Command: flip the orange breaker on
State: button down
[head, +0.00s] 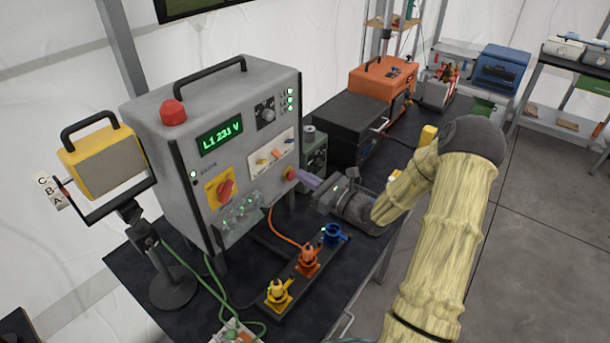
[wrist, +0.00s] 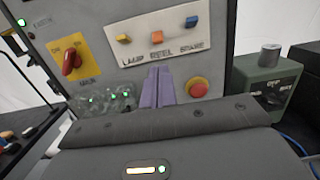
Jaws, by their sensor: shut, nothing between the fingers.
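The orange breaker (wrist: 156,37) is the middle one of three small levers on a white plate on the grey panel, above the label REEL. In the head view the orange breaker (head: 276,154) is small. The yellow lever (wrist: 124,40) is left of it, and the blue lever (wrist: 192,21) right of it, set higher than the other two. My gripper (wrist: 157,70) has its purple fingers together and empty, just below the plate and under the orange breaker. In the head view my gripper (head: 301,176) is close to the panel's right side; contact cannot be told.
A red push button (wrist: 198,88) is just right of my fingers. A red rotary switch (wrist: 72,61) on a yellow plate is to the left. A green box (wrist: 268,80) stands right of the panel. Colored connectors (head: 307,261) stand on the table in front.

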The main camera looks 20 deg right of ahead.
aim_at(276, 154)
jog(key=p+x, duration=0.2)
jog(key=x, duration=0.5)
jog(key=shift+w+a+p, duration=0.25)
jog(key=shift+w+p, duration=0.05)
jog(key=shift+p, duration=0.05)
